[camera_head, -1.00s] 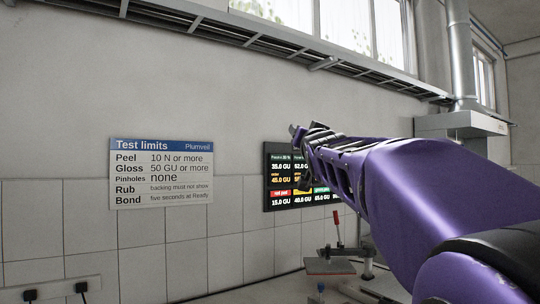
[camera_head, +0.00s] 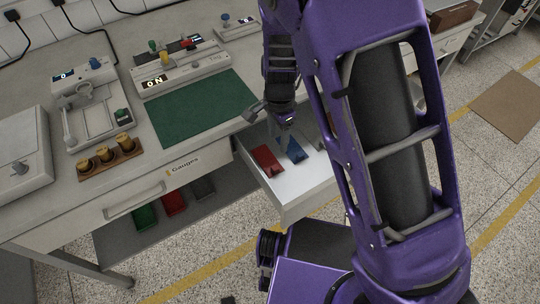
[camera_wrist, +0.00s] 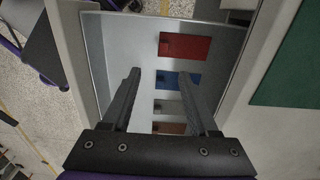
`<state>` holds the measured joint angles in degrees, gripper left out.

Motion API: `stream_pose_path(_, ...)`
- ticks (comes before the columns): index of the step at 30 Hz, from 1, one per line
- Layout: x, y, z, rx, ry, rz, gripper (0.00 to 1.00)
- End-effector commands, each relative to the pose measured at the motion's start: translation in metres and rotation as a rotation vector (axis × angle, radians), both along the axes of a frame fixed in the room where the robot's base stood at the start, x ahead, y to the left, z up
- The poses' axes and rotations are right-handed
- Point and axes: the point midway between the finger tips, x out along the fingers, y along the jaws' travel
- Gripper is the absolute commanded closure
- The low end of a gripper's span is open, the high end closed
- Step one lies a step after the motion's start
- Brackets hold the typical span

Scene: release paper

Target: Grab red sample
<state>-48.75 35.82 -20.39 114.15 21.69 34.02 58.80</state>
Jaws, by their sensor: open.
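A flat red sample (camera_head: 266,160) lies in an open white drawer (camera_head: 292,186) at the right end of the bench. A blue sample (camera_head: 291,150) lies beside it. In the wrist view the red sample (camera_wrist: 186,47) is at the top, beyond my fingertips. The blue sample (camera_wrist: 178,79) shows between and behind the fingers. My gripper (camera_wrist: 159,75) is open and empty, pointing down over the drawer. In the head view my gripper (camera_head: 284,138) is near the blue sample; its fingers are small and partly blurred there.
A grey piece (camera_wrist: 171,106) and a brown piece (camera_wrist: 171,128) also lie in the drawer. Its walls surround the samples. A green mat (camera_head: 200,108) and instruments cover the bench. Another red piece (camera_head: 173,203) and a green piece (camera_head: 145,217) lie on the shelf below.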

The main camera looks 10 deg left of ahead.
Motion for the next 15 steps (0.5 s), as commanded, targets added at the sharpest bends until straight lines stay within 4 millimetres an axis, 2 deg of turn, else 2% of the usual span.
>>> stream_pose_path(9,0.001,-0.001,-0.072,-0.002,-0.001,0.0,0.4)
stream_pose_path(15,0.002,0.0,-0.101,-0.001,-0.004,0.001,0.4)
